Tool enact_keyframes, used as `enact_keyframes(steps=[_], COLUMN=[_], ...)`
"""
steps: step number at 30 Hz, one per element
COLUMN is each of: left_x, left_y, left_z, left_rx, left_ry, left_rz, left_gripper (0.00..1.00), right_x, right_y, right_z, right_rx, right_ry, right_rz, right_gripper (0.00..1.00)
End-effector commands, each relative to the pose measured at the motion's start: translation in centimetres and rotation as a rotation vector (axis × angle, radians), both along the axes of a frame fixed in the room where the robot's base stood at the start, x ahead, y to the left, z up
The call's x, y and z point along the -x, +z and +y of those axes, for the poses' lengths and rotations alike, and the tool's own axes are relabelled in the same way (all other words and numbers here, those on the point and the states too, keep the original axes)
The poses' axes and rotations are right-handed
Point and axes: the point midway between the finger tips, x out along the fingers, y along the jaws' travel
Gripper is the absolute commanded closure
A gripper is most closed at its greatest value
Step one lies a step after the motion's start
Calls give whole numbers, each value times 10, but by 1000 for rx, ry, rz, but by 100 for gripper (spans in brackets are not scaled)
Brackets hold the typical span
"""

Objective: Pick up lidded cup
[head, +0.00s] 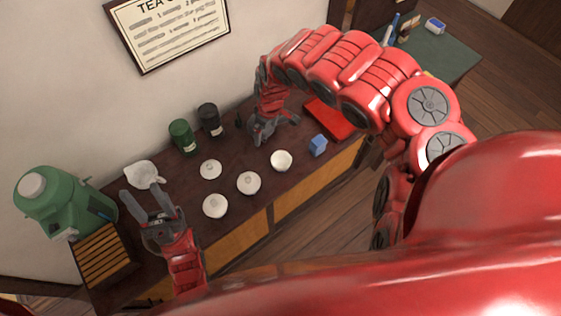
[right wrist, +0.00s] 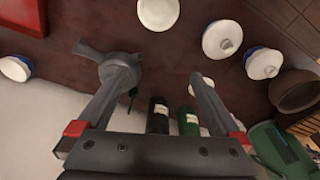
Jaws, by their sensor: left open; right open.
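Several small white cups stand on the dark brown counter. Three look lidded with a small knob: a back one (head: 210,169), a middle one (head: 249,182) and a front-left one (head: 215,205). A fourth white cup (head: 281,160) looks uncovered. Lidded cups also show in the right wrist view, one at upper right (right wrist: 222,38) and one beside it (right wrist: 263,62). My left gripper (head: 152,200) is open and empty, left of the cups. My right gripper (head: 275,132) is open behind the uncovered cup; no cup is between its fingers (right wrist: 162,80).
A green canister (head: 182,137) and a black canister (head: 209,120) stand by the wall. A white pitcher-like vessel (head: 144,174) is behind my left gripper. A green dispenser (head: 60,203) and slatted wooden box (head: 104,256) are at left. A blue cube (head: 318,145) and red tray (head: 329,118) are at right.

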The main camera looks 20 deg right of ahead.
Motion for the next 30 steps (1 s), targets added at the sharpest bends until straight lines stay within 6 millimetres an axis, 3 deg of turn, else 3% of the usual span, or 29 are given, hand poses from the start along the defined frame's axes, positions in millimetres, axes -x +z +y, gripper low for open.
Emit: enact_keyframes(steps=[1,3,6,10,21,30], left_x=[0,0,0,0,0,0], left_y=[4,4,-4,-29,-44,-43], left_z=[0,0,0,0,0,0], left_rx=[0,0,0,0,0,0], left_ry=[0,0,0,0,0,0], left_rz=[0,0,0,0,0,0], left_gripper=[50,50,50,50,50,50], right_x=[13,28,36,36,38,35], right_y=[6,8,1,-25,-96,-115], right_z=[-20,-35,-43,-42,-40,-40], right_rx=[40,69,86,84,79,82], right_ry=[-1,-2,-2,-2,-1,-1], right_rz=[41,87,110,112,115,108], right_gripper=[0,0,0,0,0,0])
